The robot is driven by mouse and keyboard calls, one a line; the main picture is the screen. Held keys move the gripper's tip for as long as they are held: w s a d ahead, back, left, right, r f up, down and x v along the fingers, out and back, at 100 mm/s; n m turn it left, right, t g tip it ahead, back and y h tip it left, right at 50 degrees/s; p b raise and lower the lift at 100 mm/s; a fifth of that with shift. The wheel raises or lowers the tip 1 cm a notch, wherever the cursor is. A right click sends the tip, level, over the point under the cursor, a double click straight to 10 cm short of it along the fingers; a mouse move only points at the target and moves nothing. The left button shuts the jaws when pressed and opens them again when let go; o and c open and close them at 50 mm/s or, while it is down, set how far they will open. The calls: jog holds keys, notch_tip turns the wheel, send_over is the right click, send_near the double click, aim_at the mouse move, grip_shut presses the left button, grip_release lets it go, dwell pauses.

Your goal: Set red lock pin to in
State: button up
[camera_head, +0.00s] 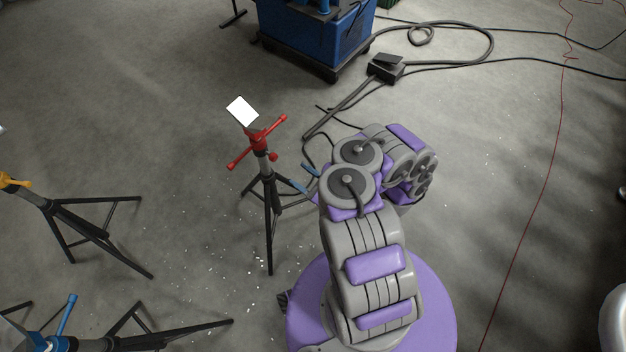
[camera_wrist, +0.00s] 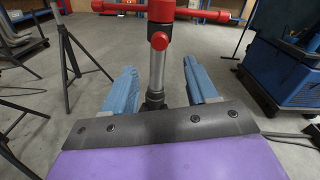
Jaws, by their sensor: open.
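The red stand is a black tripod (camera_head: 270,205) with a grey post, a red crossbar head (camera_head: 256,142) and a white plate (camera_head: 241,111) on top. A small round red knob, which looks like the red lock pin (camera_head: 273,156), sticks out of the post just below the crossbar. In the wrist view the pin (camera_wrist: 159,41) faces me, centred on the post (camera_wrist: 156,72). How far in it sits cannot be told. My gripper (camera_wrist: 160,68) is open and empty, its blue fingers on either side of the post's line, below the pin. It also shows in the head view (camera_head: 306,178), right of the post.
A yellow-topped tripod (camera_head: 50,207) and a blue-handled tripod (camera_head: 62,318) stand at left. A blue machine (camera_head: 315,35) stands behind, with a black pedal (camera_head: 386,67) and cables on the floor. A thin red cord (camera_head: 538,190) lies at right.

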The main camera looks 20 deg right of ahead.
jog(key=shift+p+v, duration=0.5)
jog(key=shift+v, duration=1.8)
jog(key=shift+w, duration=0.1)
